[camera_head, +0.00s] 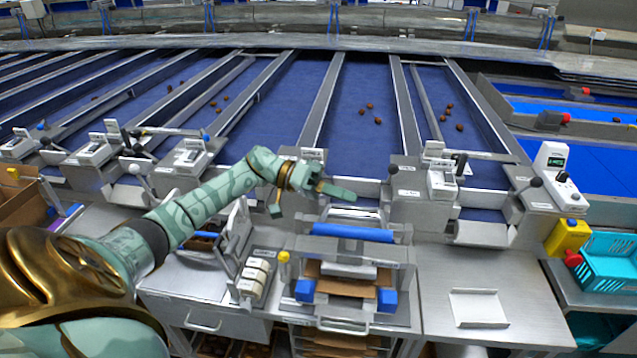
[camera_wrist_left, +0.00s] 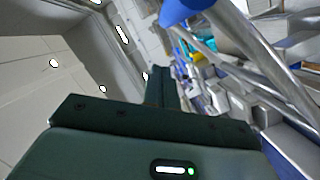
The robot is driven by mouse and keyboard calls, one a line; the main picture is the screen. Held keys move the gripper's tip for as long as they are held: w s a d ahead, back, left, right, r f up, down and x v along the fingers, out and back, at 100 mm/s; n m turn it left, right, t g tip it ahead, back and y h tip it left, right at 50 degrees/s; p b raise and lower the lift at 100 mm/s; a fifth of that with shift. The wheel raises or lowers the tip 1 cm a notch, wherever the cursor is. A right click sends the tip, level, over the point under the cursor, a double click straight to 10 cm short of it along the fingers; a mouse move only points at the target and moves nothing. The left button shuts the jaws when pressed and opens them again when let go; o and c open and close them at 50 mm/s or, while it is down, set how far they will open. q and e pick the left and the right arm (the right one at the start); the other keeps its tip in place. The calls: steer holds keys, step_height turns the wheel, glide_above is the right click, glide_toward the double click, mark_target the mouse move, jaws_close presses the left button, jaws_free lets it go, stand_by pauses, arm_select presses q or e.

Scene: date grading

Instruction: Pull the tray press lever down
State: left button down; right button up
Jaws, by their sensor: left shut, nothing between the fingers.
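The tray press (camera_head: 345,270) stands at the front centre of the bench. Its lever has a blue bar (camera_head: 353,231) running crosswise between grey metal side arms. In the left wrist view the blue grip (camera_wrist_left: 185,9) shows at the top edge, with shiny metal bars running down to the right. My left gripper (camera_head: 340,193) is shut and empty, its fingers pointing right. In the head view it appears above and behind the blue bar, with a visible gap between them. The wrist view shows nothing between the fingers. My right gripper is in neither view.
Brown trays and blue blocks (camera_head: 387,300) sit in the press below the bar. A rack of pale rolls (camera_head: 253,278) stands left of it. Blue belts (camera_head: 365,125) with scattered dates lie behind. Bare steel bench (camera_head: 440,320) extends right, towards a turquoise basket (camera_head: 610,257).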

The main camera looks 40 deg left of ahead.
arm_select(q)
steer(key=s+d+f, duration=0.1)
steer(key=s+f, duration=0.1)
steer(key=shift+s+d+f+p, duration=0.3)
steer(key=shift+s+d+p, duration=0.05)
